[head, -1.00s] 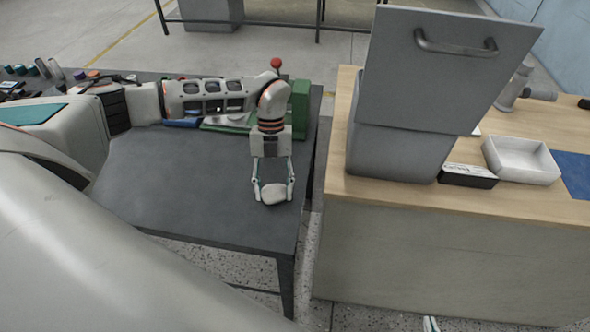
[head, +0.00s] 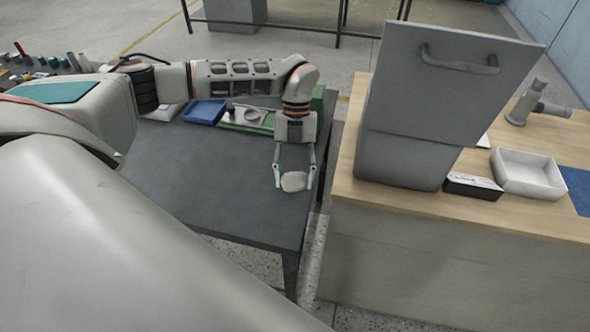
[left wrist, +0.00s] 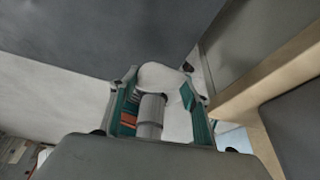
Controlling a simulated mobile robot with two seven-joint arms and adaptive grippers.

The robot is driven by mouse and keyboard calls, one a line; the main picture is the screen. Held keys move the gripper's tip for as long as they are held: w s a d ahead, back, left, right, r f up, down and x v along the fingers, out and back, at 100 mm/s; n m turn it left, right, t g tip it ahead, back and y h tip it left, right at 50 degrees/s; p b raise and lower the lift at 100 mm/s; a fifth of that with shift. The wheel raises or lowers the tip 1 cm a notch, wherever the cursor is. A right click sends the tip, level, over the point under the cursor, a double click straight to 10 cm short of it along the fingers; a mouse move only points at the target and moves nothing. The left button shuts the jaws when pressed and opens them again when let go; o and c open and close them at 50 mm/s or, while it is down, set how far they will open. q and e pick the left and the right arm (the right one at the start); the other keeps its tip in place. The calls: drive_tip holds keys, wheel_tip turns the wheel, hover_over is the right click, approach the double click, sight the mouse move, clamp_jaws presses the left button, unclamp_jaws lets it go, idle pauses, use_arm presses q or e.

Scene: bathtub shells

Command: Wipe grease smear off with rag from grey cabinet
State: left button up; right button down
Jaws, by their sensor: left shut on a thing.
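The grey cabinet (head: 402,160) stands on the wood-topped bench to the right. Its panel with a bar handle (head: 460,62) is tilted and faces up toward my head camera. No grease smear can be made out on the surfaces in view. My left gripper (head: 293,180) is shut on a pale, rounded bundle, which looks like the rag (head: 293,183). It holds the rag near the right edge of the dark table, left of the cabinet and apart from it. The rag also shows between the fingers in the left wrist view (left wrist: 160,76). My right gripper is out of view.
The dark table (head: 190,180) is mostly clear in front. The wooden bench (head: 440,215) holds a black-and-white box (head: 472,186) and a white tray (head: 530,188). A narrow gap separates table and bench.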

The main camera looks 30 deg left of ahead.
use_arm(q)
drive_tip(key=shift+r, duration=1.15)
